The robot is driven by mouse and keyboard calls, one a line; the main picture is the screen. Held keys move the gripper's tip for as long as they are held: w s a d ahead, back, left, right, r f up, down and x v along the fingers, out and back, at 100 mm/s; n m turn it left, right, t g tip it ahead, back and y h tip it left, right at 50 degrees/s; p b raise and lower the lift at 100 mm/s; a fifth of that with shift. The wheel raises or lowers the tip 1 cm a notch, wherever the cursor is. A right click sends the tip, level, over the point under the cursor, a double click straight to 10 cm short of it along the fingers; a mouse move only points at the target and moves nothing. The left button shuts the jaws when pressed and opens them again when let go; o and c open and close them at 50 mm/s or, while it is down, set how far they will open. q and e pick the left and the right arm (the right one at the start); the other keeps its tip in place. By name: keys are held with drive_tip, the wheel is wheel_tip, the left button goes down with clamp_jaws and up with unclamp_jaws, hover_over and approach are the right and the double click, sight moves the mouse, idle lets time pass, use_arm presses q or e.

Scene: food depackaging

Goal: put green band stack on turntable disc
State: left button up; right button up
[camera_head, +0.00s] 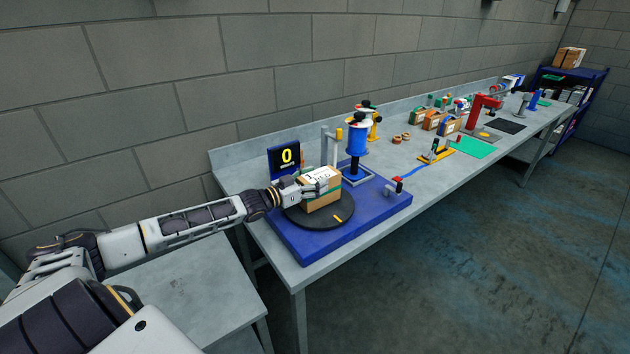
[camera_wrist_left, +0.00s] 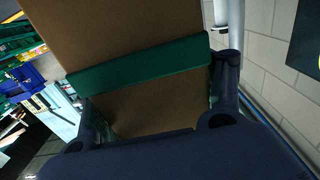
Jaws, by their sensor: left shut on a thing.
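The green band stack (camera_head: 323,200) is a brown cardboard box with a white label on top, over the dark round turntable disc (camera_head: 300,221). I cannot tell whether its underside touches the disc. In the left wrist view, the stack (camera_wrist_left: 110,30) shows brown card crossed by a dark green band (camera_wrist_left: 140,64). My left gripper (camera_head: 318,187) is shut on the stack from its left side. Its fingers (camera_wrist_left: 160,115) stand on both sides of the box in the wrist view. My right gripper is not in view.
Other boxes (camera_head: 424,117), a green mat (camera_head: 474,148) and a red press (camera_head: 482,110) stand farther along the bench. The wall runs behind.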

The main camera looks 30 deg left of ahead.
use_arm(q)
drive_tip(key=o, duration=1.4)
drive_tip(key=shift+f, duration=0.1)
drive_tip(key=shift+s, duration=0.3)
